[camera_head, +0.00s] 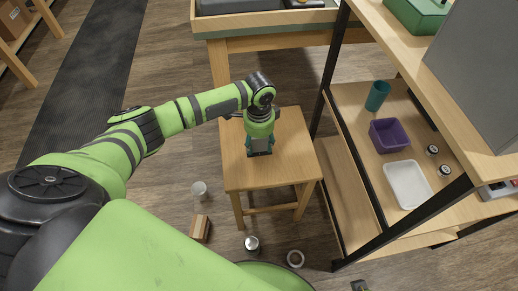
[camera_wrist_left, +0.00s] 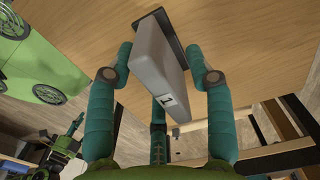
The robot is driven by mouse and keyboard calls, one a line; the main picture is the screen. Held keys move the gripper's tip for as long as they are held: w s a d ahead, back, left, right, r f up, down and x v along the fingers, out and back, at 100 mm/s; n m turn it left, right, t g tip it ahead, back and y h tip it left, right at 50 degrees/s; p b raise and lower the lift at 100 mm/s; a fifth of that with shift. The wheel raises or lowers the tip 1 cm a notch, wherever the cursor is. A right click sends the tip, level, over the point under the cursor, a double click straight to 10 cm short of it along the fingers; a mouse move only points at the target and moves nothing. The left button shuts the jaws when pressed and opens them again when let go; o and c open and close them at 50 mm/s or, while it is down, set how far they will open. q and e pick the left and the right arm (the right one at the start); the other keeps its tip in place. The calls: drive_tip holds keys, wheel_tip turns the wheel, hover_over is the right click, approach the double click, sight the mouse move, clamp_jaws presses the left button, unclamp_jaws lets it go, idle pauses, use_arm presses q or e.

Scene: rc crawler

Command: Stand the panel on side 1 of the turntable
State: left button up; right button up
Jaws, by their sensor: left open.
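A grey block (camera_wrist_left: 162,70) with the number 1 on its near face shows in the left wrist view. Its far end meets a dark plate (camera_wrist_left: 178,32) at a wooden surface. I cannot tell whether this block is the panel or part of the turntable. My left gripper (camera_wrist_left: 160,52) is open, with teal fingers on both sides of the block; contact is not clear. In the head view my left gripper (camera_head: 260,146) points down over the wooden stool (camera_head: 290,165) and hides most of what is under it. My right gripper is not in view.
A wooden shelf unit (camera_head: 345,185) with dark posts stands right of the stool. It holds a teal cup (camera_head: 377,96), a purple bin (camera_head: 389,135) and a white tray (camera_head: 408,184). A white cup (camera_head: 199,190), wooden block (camera_head: 200,228) and can (camera_head: 252,244) are on the floor.

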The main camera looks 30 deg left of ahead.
use_arm(q)
drive_tip(key=shift+f, duration=1.1)
clamp_jaws()
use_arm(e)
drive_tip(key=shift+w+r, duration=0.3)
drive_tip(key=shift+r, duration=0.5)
use_arm(q)
drive_tip(key=shift+r, duration=0.1)
